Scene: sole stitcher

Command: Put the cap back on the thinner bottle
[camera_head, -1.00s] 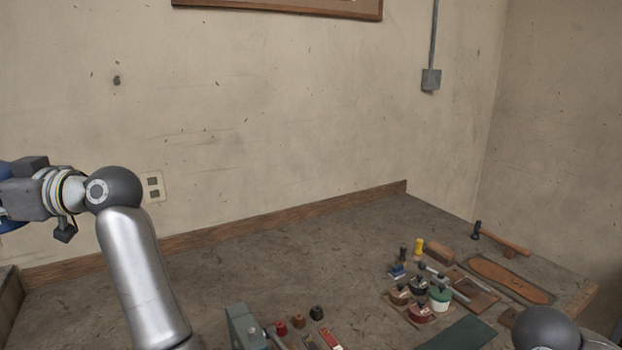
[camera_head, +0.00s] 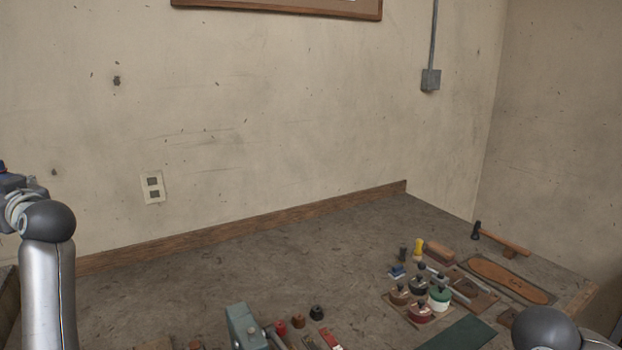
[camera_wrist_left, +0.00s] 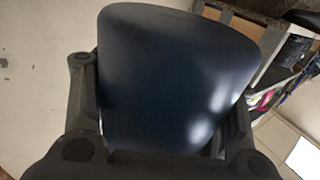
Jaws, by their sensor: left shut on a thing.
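My left gripper (camera_wrist_left: 165,120) is shut on a dark blue, smooth, rounded object (camera_wrist_left: 170,75), which fills most of the left wrist view between the two dark fingers. I cannot tell whether it is the cap or a bottle. My right gripper is out of view. I cannot make out the thinner bottle.
The bench (camera_head: 220,275) is bare in its middle and back. A green-grey clamp-like block (camera_head: 244,325) and small red and black pieces stand at the front. A hammer (camera_head: 500,240) and a sole shape (camera_head: 508,280) lie at right. A shelf (camera_wrist_left: 275,50) shows in the wrist view.

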